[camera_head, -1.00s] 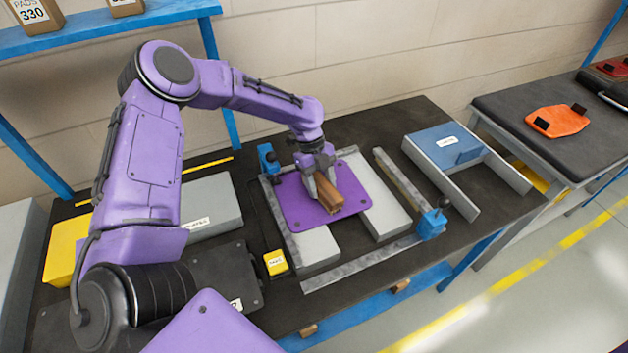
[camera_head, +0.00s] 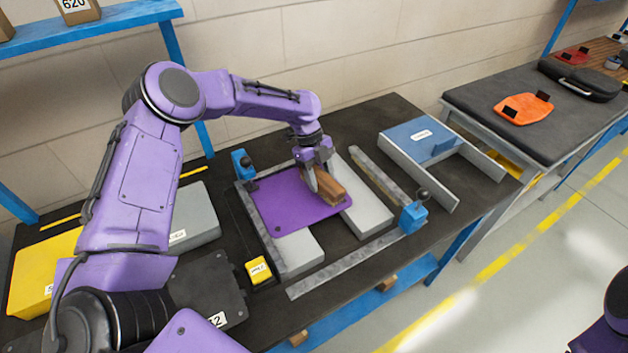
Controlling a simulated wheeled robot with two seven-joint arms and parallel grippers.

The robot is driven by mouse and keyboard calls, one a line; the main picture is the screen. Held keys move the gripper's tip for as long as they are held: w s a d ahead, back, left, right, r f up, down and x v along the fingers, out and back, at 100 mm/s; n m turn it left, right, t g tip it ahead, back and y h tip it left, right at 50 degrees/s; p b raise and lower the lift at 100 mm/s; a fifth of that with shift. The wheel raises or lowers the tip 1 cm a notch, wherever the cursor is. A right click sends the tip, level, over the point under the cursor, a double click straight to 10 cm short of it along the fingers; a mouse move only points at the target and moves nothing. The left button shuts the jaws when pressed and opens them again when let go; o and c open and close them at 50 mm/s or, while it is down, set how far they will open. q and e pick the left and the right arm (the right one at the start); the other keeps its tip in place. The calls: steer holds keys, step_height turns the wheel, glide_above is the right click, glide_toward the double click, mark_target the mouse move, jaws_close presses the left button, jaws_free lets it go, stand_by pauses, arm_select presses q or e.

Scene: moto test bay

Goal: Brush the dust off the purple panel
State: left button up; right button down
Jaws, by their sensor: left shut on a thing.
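The purple panel (camera_head: 283,206) lies flat across two grey blocks inside a metal frame on the dark bench. No dust can be made out on it at this size. My left gripper (camera_head: 317,181) points down over the panel's right part and is shut on a brown wooden brush (camera_head: 329,187). The brush is at the panel's right edge, low on or just above the surface; contact cannot be told. Its bristles are hard to make out. My right gripper is not in view; only a dark and purple part of mine shows at the bottom right.
Blue clamps stand at the frame's back left (camera_head: 243,165) and front right (camera_head: 413,216). A grey-walled fixture with a blue plate (camera_head: 421,140) stands right of the frame. A small yellow box (camera_head: 258,270) and a grey case (camera_head: 190,216) are left. An orange panel (camera_head: 523,108) lies on another table.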

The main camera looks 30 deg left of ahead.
arm_select(q)
steer(key=shift+a+r, duration=0.1)
steer(key=shift+r, duration=0.2)
step_height(320, 180, up, 8)
steer(key=p, duration=0.6)
steer(key=shift+f, duration=0.2)
steer(key=shift+f, duration=0.1)
